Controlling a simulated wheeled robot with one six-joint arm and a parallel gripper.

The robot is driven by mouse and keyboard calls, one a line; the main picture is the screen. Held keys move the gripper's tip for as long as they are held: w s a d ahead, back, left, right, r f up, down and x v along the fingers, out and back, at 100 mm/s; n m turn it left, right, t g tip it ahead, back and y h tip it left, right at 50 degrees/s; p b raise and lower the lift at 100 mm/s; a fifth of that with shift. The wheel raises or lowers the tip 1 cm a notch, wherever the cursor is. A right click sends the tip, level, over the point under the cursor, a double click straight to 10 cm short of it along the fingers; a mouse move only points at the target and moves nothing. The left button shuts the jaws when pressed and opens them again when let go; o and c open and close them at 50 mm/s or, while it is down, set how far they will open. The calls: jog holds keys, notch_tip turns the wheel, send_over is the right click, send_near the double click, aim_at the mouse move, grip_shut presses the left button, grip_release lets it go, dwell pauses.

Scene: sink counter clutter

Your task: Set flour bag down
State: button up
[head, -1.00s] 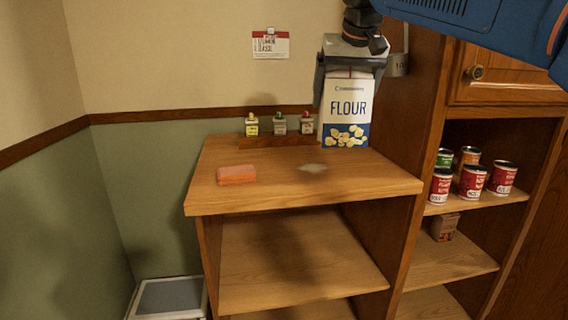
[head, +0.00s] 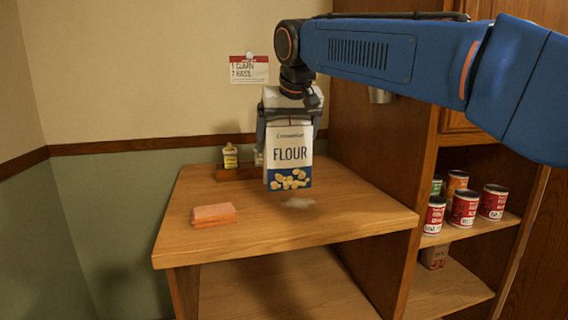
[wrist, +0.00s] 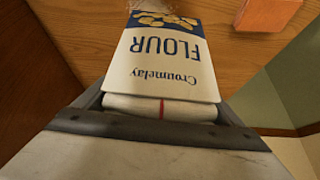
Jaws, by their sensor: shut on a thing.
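The flour bag (head: 291,160) is white and blue with the word FLOUR on its front. It is upright in the head view, over the wooden counter (head: 250,226). My gripper (head: 290,118) is shut on the upper part of the bag from above. The bag's lower edge appears a little above the counter top, but I cannot tell the exact gap. In the wrist view the bag (wrist: 162,62) extends away from the jaws, with the wood top behind it. A pale powdery patch (head: 298,203) lies on the counter just below and right of the bag.
An orange block (head: 214,215) lies on the counter's left part. A small yellow-labelled bottle (head: 230,157) stands in a wooden rack at the back; the bag and gripper hide the rest. Cans (head: 464,208) stand on the right shelf. The counter's front strip is clear.

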aim_at(291, 127)
jog(key=shift+f, duration=2.3)
jog(key=shift+f, duration=0.1)
jog(key=o, duration=1.7)
jog(key=shift+f, duration=0.1)
jog(key=shift+c, duration=0.2)
jog(key=v, duration=1.2)
jog(key=shift+d, duration=0.1)
jog(key=s+d+f+m+h, duration=0.1)
jog(key=s+d+f, duration=0.4)
jog(key=d+f, duration=0.35)
jog(key=s+d+f, duration=0.6)
jog(key=d+f, duration=0.1)
jog(key=d, duration=0.3)
jog(key=s+d+f, duration=0.3)
jog(key=s+f, duration=0.2)
jog(key=f, duration=0.2)
jog(key=s+d+f+m, duration=0.1)
jog(key=s+d+f, duration=0.2)
jog(key=s+f, duration=0.3)
jog(key=s+d+f+g, duration=0.1)
jog(key=s+d+f, duration=0.3)
jog(key=f, duration=0.5)
jog(key=shift+s+m+h, duration=0.3)
jog(key=shift+s+m, duration=0.1)
jog(key=shift+s, duration=0.25)
